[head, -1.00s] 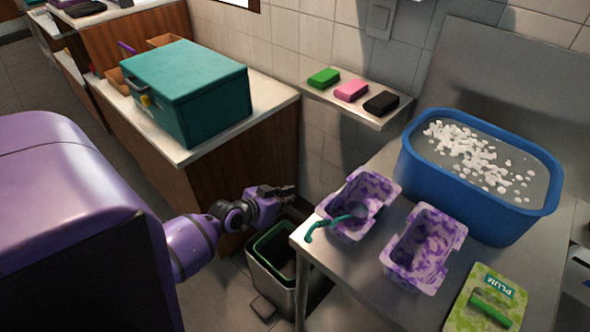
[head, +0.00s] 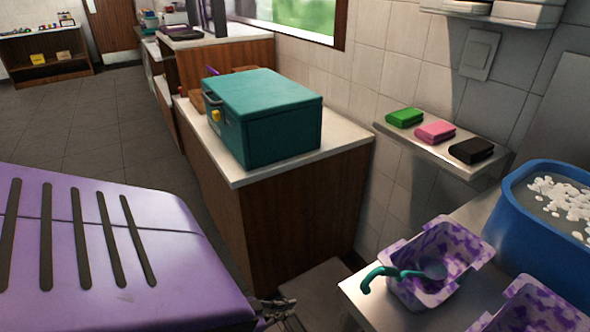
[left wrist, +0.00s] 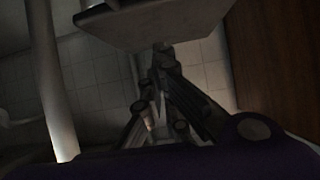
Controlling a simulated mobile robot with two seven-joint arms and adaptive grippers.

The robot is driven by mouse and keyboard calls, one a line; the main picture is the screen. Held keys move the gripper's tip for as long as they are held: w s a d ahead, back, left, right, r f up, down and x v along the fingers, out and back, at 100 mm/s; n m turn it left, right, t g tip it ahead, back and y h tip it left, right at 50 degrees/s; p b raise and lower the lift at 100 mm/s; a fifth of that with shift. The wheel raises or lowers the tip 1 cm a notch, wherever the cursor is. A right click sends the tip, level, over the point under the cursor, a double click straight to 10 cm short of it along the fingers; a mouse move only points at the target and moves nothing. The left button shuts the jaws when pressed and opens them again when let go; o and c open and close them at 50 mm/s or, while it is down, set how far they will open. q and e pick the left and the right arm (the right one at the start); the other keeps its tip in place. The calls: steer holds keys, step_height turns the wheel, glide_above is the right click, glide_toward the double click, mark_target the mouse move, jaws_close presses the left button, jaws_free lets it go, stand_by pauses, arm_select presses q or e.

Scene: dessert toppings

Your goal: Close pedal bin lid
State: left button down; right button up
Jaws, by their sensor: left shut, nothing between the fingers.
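A flat grey panel (head: 308,284), which looks like the pedal bin's lid, shows low in the head view between the wooden counter and the steel table. The bin's body and open mouth are not visible there, and I cannot tell whether the lid is fully down. My left gripper (head: 280,306) is at the bottom edge beside the panel, partly cut off. In the left wrist view its fingers (left wrist: 160,50) are together and empty, with their tips by the edge of a grey panel (left wrist: 155,22). Contact is unclear. My right gripper is not in view.
The counter (head: 300,170) carries a teal box (head: 265,115). The steel table (head: 385,305) holds a purple-patterned tub (head: 440,245) with a teal-handled ladle, another such tub, and a blue basin (head: 520,225). A wall shelf (head: 425,145) holds three coloured blocks.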

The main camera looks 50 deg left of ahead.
arm_select(q)
steer(key=shift+s+f+b, duration=0.3)
steer(key=shift+f, duration=0.5)
steer(key=d+v, duration=0.1)
steer(key=v, duration=1.1)
steer(key=shift+a, duration=0.5)
